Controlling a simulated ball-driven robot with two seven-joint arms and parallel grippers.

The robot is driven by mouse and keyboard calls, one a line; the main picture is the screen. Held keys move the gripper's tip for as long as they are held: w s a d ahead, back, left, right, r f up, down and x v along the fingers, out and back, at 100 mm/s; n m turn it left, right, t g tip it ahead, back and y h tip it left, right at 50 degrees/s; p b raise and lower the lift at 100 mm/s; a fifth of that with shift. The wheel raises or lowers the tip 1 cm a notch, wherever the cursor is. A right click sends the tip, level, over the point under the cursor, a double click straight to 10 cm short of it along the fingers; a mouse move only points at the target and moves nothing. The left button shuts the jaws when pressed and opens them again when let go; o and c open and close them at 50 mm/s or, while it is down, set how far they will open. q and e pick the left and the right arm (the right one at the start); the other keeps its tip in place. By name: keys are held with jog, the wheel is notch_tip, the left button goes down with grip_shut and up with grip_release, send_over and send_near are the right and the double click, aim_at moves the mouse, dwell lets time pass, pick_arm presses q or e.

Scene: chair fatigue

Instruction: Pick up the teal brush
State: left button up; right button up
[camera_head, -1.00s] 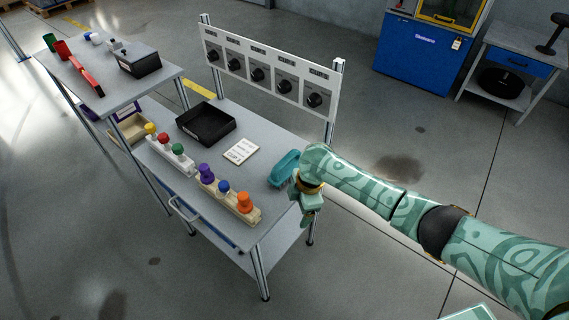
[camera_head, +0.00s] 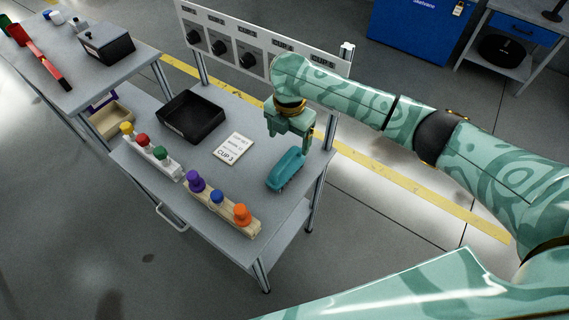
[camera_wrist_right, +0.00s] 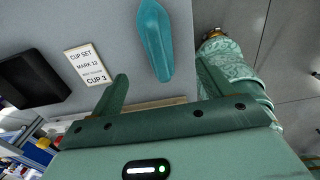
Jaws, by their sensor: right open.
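The teal brush (camera_head: 286,170) lies on the grey table (camera_head: 230,200) near its right edge. It also shows in the right wrist view (camera_wrist_right: 155,40), at the top centre, apart from the fingers. My right gripper (camera_head: 290,145) is above the table, just behind the brush in the head view. In the right wrist view its two fingers (camera_wrist_right: 160,90) are spread apart with nothing between them. My left gripper is not in view.
A white card (camera_head: 233,149) and a black tray (camera_head: 192,116) lie left of the brush. Blocks with coloured knobs (camera_head: 220,205) line the front edge. A panel of dials (camera_head: 250,45) stands at the back. Bare tabletop surrounds the brush.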

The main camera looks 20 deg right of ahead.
aim_at(287, 157)
notch_tip(287, 157, down, 6)
jog(key=shift+w+f+b, duration=0.1)
jog(key=shift+f+b, duration=0.05)
jog(key=shift+b, duration=1)
jog(key=shift+f, duration=0.25)
notch_tip(287, 157, down, 5)
jog(key=b, duration=0.4)
jog(key=shift+w+a+f, duration=0.1)
jog(key=shift+w, duration=0.05)
jog(key=shift+r, duration=0.2)
jog(key=shift+c, duration=0.3)
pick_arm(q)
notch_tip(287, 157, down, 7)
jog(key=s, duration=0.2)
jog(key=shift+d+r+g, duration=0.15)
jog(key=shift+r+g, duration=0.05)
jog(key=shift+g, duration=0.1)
pick_arm(e)
jog(key=c, duration=1.1)
jog(key=shift+o, duration=0.2)
